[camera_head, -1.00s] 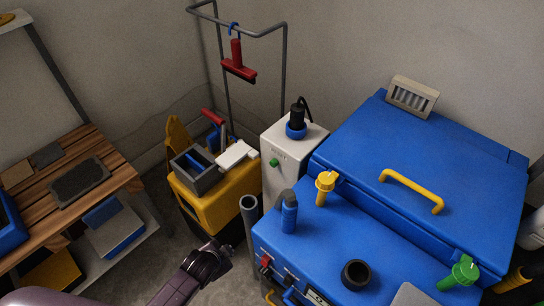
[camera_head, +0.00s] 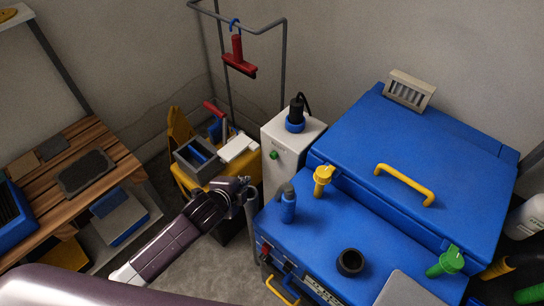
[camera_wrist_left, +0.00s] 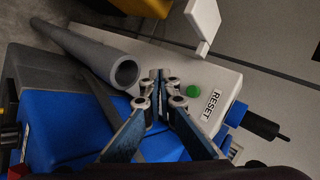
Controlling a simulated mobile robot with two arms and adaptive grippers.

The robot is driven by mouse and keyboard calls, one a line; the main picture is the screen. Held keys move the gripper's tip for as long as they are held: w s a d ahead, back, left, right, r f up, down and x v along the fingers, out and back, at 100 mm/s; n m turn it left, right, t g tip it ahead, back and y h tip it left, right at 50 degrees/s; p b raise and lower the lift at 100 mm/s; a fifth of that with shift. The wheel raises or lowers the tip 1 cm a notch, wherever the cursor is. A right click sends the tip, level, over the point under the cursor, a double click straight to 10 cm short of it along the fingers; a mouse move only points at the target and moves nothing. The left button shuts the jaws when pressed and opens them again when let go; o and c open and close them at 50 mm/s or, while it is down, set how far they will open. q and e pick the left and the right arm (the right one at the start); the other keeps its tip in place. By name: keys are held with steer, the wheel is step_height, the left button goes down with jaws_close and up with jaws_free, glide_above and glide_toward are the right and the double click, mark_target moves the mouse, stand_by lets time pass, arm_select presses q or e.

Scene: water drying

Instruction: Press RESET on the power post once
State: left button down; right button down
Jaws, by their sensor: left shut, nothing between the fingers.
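The power post (camera_head: 291,148) is a white box standing between the yellow cart and the blue machine. Its green button (camera_head: 273,155) is on the front face, and a black plug with a blue collar (camera_head: 296,117) sits on top. In the left wrist view the green button (camera_wrist_left: 193,91) and the RESET label (camera_wrist_left: 212,105) show clearly. My left gripper (camera_head: 246,184) is shut and empty, in front of and below the button. In the wrist view its fingertips (camera_wrist_left: 159,75) point at the post's face, beside the button and apart from it. My right gripper is not seen.
A grey pipe (camera_wrist_left: 95,55) stands close beside my left gripper. The yellow cart (camera_head: 185,180) with a grey bin is to the left.

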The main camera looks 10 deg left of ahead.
mark_target(273, 156)
arm_select(q)
steer(key=w+d+b, duration=0.3)
steer(key=w+d, duration=0.2)
steer(key=w, duration=0.2)
steer(key=shift+w, duration=0.2)
steer(key=shift+a, duration=0.1)
stand_by(0.6)
steer(key=shift+w, duration=0.1)
stand_by(0.7)
steer(key=shift+w+d, duration=0.25)
